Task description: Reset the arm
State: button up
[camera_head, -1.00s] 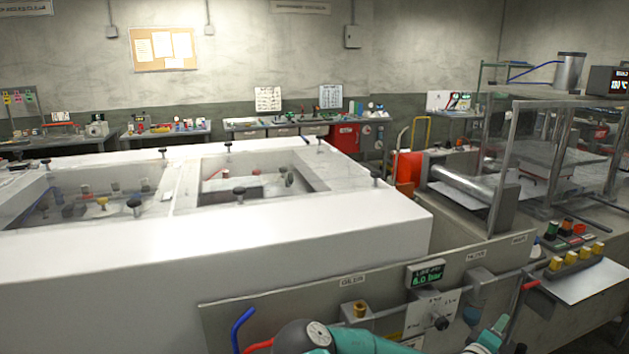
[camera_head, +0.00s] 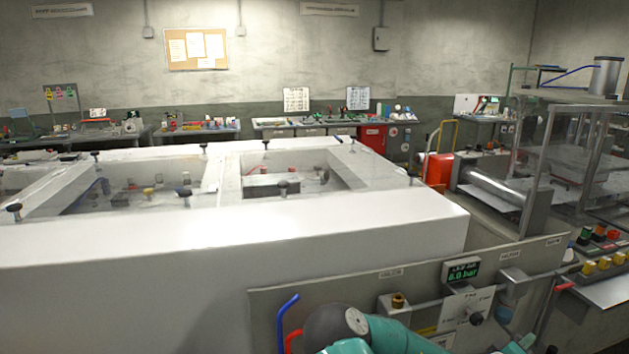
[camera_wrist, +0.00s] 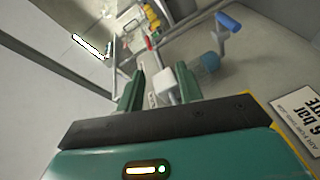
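My gripper (camera_wrist: 152,90) shows in the wrist view, its two green fingers spread apart. I see nothing between the fingertips except the panel and pipework beyond.
A large white glove box (camera_head: 230,235) fills the left and middle. A clear-walled metal frame (camera_head: 538,175) stands at right. Benches line the back wall.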

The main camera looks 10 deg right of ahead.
jog(key=w+a+f+m+g+y, duration=0.15)
jog(key=a+m+y, duration=0.35)
jog(key=a+y, duration=0.95)
jog(key=a+r+h, duration=0.1)
jog(key=a+r, duration=0.2)
jog(key=a, duration=0.4)
jog(key=a+r, duration=0.3)
jog(key=a, duration=0.3)
jog(key=s+a+r+n+y, duration=0.25)
jog(key=s+a+r, duration=0.45)
jog(key=a+r, duration=0.4)
jog(key=s+a+r, duration=0.2)
jog(key=s+a, duration=0.1)
jog(key=s, duration=0.3)
jog(key=s+a+r+n, duration=0.1)
jog(key=s+a+r, duration=0.2)
jog(key=s, duration=0.3)
jog(key=shift+s+a+r, duration=0.3)
jog(key=shift+r, duration=0.05)
jog(key=shift+n, duration=0.25)
